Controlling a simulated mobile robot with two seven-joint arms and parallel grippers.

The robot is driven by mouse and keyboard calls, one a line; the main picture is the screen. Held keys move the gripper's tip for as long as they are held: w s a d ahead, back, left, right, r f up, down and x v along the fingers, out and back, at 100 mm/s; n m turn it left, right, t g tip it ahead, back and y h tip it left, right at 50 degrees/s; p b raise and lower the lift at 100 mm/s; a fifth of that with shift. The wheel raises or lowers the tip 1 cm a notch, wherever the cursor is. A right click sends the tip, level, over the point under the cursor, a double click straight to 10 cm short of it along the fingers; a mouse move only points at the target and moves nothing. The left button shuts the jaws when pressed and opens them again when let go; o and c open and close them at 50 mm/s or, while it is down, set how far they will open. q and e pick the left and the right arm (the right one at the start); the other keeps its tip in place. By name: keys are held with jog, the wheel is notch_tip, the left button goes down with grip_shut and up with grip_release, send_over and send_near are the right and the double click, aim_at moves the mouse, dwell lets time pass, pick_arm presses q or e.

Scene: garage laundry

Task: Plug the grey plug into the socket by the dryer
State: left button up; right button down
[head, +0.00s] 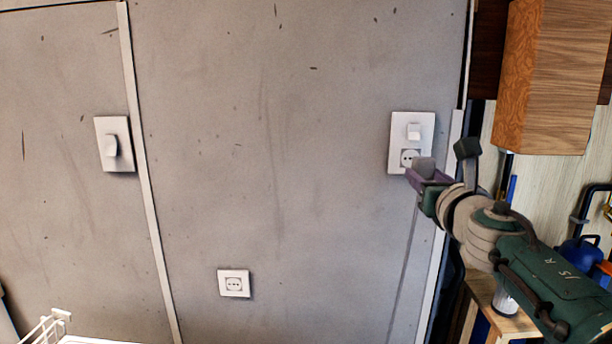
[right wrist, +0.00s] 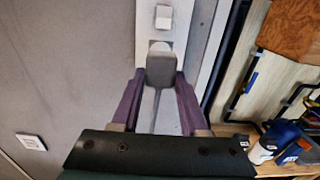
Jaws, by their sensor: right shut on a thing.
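My right gripper (head: 428,176) is shut on the grey plug (head: 424,164) and holds it in front of the lower right part of a white wall plate. The plate (head: 398,130) has a switch on top and a round socket (head: 408,157) below, partly covered by the plug. In the right wrist view, the plug (right wrist: 161,70) sits between the purple fingers, over the socket part of the plate (right wrist: 163,36). I cannot tell whether it touches the socket. A second, single socket (head: 234,284) is lower on the wall. No dryer is recognisable. My left gripper is not in view.
A wooden cabinet (head: 554,75) juts out at the upper right. Blue containers (head: 578,252) stand on a wooden surface at the right. A switch (head: 114,144) is on the left wall panel. A white wire rack (head: 46,328) shows at the lower left.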

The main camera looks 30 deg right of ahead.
aim_at(418, 170)
jog(key=shift+b+x, duration=1.15)
jog(key=shift+x, duration=0.8)
jog(key=shift+w+d, duration=0.2)
jog(key=shift+w, duration=0.15)
dwell(0.4)
jog(key=shift+w+d+f+b, duration=0.1)
jog(key=shift+w+d+b, duration=0.05)
jog(key=shift+w+b, duration=0.4)
jog(key=shift+c, duration=1.7)
grip_release()
jog(key=shift+s, duration=0.1)
